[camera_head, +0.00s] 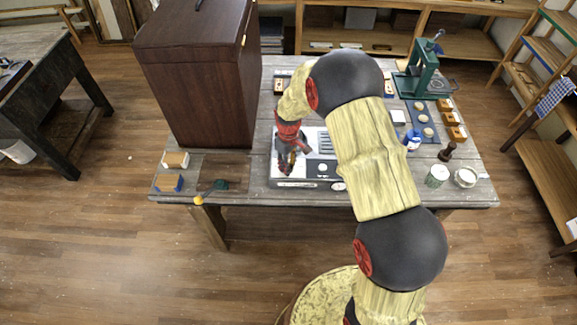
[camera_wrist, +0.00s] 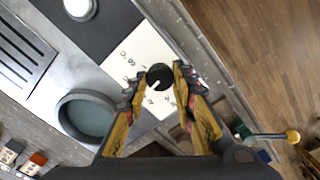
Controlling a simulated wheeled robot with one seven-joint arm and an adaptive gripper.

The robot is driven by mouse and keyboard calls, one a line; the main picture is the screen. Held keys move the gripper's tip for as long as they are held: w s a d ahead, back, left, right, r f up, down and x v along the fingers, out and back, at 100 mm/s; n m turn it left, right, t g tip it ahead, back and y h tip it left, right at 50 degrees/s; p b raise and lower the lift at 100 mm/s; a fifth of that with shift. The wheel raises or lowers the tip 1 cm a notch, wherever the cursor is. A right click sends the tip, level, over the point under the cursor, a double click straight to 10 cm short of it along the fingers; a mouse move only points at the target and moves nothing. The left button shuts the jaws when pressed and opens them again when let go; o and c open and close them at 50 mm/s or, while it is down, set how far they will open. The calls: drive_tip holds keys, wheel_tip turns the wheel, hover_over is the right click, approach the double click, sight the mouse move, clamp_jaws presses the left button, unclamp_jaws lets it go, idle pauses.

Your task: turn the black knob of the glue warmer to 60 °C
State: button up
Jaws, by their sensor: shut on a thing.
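The glue warmer (camera_head: 312,183) is a light metal box near the front edge of the workbench. A white pointer mark shows on the knob, toward the lower left in the wrist view. My gripper (camera_wrist: 158,80) is shut on the knob, one finger on each side. In the head view my gripper (camera_head: 290,160) is low over the left part of the warmer and hides the knob. A round grey pot opening (camera_wrist: 88,117) is beside the plate.
A tall dark wooden cabinet (camera_head: 195,75) stands left of the warmer. A yellow-handled tool (camera_head: 207,194) lies at the front left edge.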

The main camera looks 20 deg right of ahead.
drive_tip(key=m+b, duration=0.1)
drive_tip(key=m, duration=0.2)
drive_tip(key=shift+w+m, duration=0.1)
drive_tip(key=shift+m, duration=0.3)
drive_tip(key=m+b, duration=0.1)
drive_tip(key=m, duration=0.2)
drive_tip(key=shift+m+b, duration=0.3)
drive_tip(key=m+b, duration=0.1)
drive_tip(key=m, duration=0.2)
drive_tip(key=shift+m, duration=0.3)
drive_tip(key=shift+m+b, duration=0.35)
drive_tip(key=shift+m, duration=1.45)
drive_tip(key=o, duration=1.1)
drive_tip(key=shift+c, duration=0.2)
drive_tip(key=shift+o, duration=0.5)
